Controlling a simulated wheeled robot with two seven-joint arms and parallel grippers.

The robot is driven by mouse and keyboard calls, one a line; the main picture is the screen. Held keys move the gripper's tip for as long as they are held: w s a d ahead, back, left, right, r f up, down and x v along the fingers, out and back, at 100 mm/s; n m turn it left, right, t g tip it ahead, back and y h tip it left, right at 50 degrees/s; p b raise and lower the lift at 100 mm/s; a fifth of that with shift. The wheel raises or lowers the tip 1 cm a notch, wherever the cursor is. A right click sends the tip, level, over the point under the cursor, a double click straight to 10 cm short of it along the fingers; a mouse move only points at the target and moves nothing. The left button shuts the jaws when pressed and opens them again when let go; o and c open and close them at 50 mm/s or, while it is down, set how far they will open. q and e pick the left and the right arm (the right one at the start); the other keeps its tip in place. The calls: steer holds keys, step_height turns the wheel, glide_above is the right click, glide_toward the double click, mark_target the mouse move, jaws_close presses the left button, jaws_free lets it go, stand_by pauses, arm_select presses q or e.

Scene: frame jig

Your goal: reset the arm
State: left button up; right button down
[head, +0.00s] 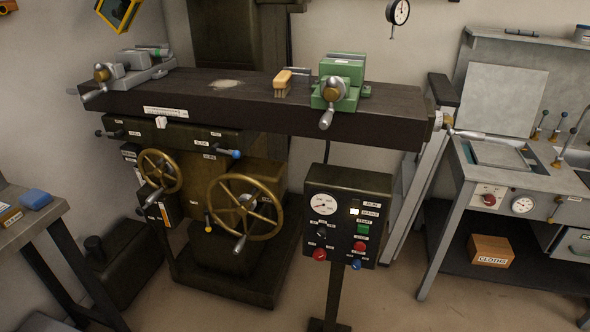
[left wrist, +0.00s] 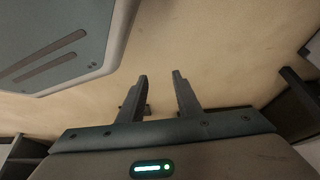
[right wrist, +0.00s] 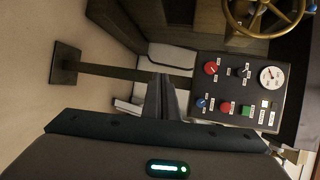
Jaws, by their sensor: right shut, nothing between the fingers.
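My left gripper (left wrist: 160,98) shows in the left wrist view with its two fingers apart and nothing between them. Plain floor lies beyond its fingertips. My right gripper (right wrist: 162,80) shows in the right wrist view with its fingers together and empty. A control panel (right wrist: 240,95) on a post appears just to the right of and beyond the right fingers, and I see no contact. The same panel (head: 345,205) stands in front of the machine in the head view. Neither gripper shows in the head view.
The machine's dark table (head: 240,100) carries a green vise (head: 341,78), a grey vise (head: 133,70) and a brush (head: 283,82). Brass handwheels (head: 246,207) project below it. A sink bench (head: 520,165) stands right and a side table (head: 30,232) left. Floor between the panel and bench is clear.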

arm_select(q)
steer(key=shift+s+d+r, duration=0.1)
steer(key=shift+d+r, duration=0.05)
steer(key=shift+d, duration=0.2)
arm_select(e)
steer(key=s+d+f+n+g, duration=0.4)
steer(key=s+d+f+n, duration=0.1)
steer(key=s+f+n, duration=0.4)
steer(key=s+d+f+n+g+h, duration=0.1)
steer(key=s+d+f+n+g, duration=0.3)
steer(key=s+f+n, duration=0.6)
steer(key=shift+s+d+f+g, duration=0.4)
steer(key=shift+s+f+g, duration=0.4)
steer(key=shift+s+f, duration=1.45)
arm_select(q)
steer(key=shift+r, duration=0.1)
arm_select(e)
steer(key=shift+w+f, duration=0.4)
arm_select(q)
steer(key=shift+w+r+t, duration=0.2)
steer(key=shift+w+t, duration=0.1)
steer(key=shift+w, duration=0.7)
arm_select(e)
steer(key=shift+w, duration=0.1)
arm_select(q)
steer(key=shift+s, duration=0.1)
steer(key=shift+s+f, duration=0.2)
steer(key=shift+s, duration=0.3)
steer(key=shift+s+f, duration=0.15)
steer(key=shift+s, duration=0.3)
